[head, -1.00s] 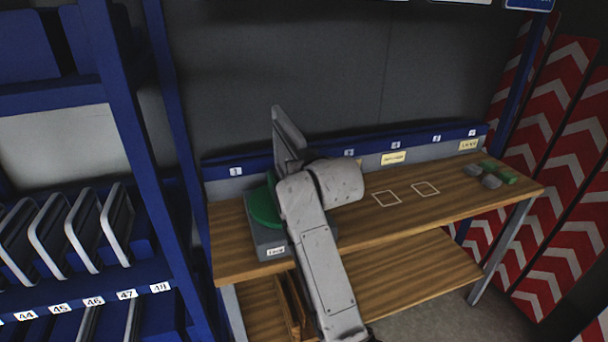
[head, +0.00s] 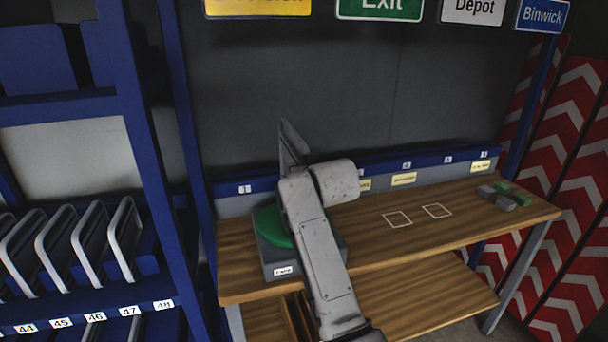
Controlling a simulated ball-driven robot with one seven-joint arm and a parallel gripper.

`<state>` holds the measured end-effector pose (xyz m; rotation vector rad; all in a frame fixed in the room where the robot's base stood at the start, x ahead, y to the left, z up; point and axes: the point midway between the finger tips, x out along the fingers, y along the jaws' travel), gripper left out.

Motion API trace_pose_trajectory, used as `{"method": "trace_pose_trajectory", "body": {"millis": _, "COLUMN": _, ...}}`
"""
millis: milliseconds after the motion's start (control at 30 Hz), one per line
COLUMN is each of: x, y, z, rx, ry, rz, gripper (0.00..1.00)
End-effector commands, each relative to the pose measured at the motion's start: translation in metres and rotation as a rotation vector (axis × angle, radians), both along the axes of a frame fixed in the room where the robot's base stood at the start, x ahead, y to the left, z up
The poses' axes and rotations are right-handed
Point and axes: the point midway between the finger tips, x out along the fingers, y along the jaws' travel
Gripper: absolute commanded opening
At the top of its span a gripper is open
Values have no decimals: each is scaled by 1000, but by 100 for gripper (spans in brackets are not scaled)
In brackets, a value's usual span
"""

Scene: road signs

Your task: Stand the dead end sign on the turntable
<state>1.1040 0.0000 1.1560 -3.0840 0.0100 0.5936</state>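The turntable, a green disc (head: 268,226) on a grey base (head: 276,262), stands at the left end of the wooden bench. My arm reaches across in front of it and hides its right part. A grey sign plate (head: 291,143), seen from behind or nearly edge-on, rises above the turntable beyond my arm; its face does not show, so I cannot tell whether it is the dead end sign. My gripper is hidden behind my own arm. I cannot see whether the plate touches the disc.
The bench top (head: 375,232) right of my arm is clear, with two white square outlines. Several grey and green blocks (head: 505,196) lie at its right end. Signs hang above; red-white chevron boards stand right.

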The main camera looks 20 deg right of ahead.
Motion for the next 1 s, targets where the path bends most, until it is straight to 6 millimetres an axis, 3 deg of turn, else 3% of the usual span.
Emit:
{"method": "trace_pose_trajectory", "body": {"millis": 800, "x": 0, "y": 0, "z": -8, "rx": 0, "ry": -6, "rz": 0, "gripper": 0}}
{"method": "trace_pose_trajectory", "body": {"millis": 833, "x": 0, "y": 0, "z": -8, "rx": 0, "ry": -6, "rz": 0, "gripper": 22}}
{"method": "trace_pose_trajectory", "body": {"millis": 1000, "x": 0, "y": 0, "z": -8, "rx": 0, "ry": -4, "rz": 0, "gripper": 39}}
